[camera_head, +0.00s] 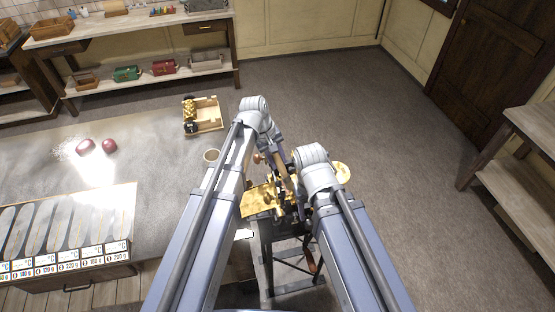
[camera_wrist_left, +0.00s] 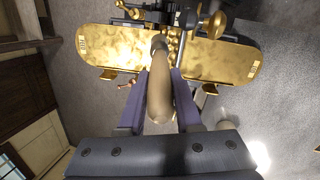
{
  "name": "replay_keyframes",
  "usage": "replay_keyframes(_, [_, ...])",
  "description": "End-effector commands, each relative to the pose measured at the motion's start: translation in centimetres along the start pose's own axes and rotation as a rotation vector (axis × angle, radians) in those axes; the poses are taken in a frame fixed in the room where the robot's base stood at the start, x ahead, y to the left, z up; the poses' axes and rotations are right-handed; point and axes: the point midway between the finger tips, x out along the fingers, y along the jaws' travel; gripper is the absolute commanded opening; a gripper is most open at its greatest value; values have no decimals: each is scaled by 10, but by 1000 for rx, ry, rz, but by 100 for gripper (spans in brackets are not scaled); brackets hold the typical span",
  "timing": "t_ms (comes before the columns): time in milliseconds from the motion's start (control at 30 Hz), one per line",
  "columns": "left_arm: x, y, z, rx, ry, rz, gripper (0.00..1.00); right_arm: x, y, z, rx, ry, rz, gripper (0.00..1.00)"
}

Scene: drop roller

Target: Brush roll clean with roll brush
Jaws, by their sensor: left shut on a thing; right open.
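The brass drop roller machine (camera_head: 258,201) stands on a dark stand at the bench's right end. In the left wrist view its brass plate (camera_wrist_left: 118,48) spans the top, with the roll (camera_wrist_left: 174,44) at its middle. My left gripper (camera_head: 284,184) is over the machine. In the left wrist view its fingers (camera_wrist_left: 160,92) are shut on the pale wooden handle of the roll brush (camera_wrist_left: 159,98). The brush's far end is at the roll; its bristles are hidden, so contact cannot be told. My right gripper is beside the machine, mostly hidden behind its own arm, and holds nothing visible.
Two dark red lumps (camera_head: 109,146) lie at left, behind a labelled slab rack (camera_head: 65,225). A shelf unit (camera_head: 510,172) stands at right. Open floor lies between.

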Motion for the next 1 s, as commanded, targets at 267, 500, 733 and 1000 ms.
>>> replay_keyframes(267, [2,0,0,0,0,0,0,2,0,0,-1,0,0,50])
replay_keyframes(500, [15,-4,-2,0,0,0,0,15,-1,-1,-7,0,1,50])
replay_keyframes(733, [37,-10,-4,0,0,0,0,38,-3,-3,-21,1,2,50])
replay_keyframes(1000, [57,-15,-7,0,0,0,0,59,-5,-4,-30,2,3,50])
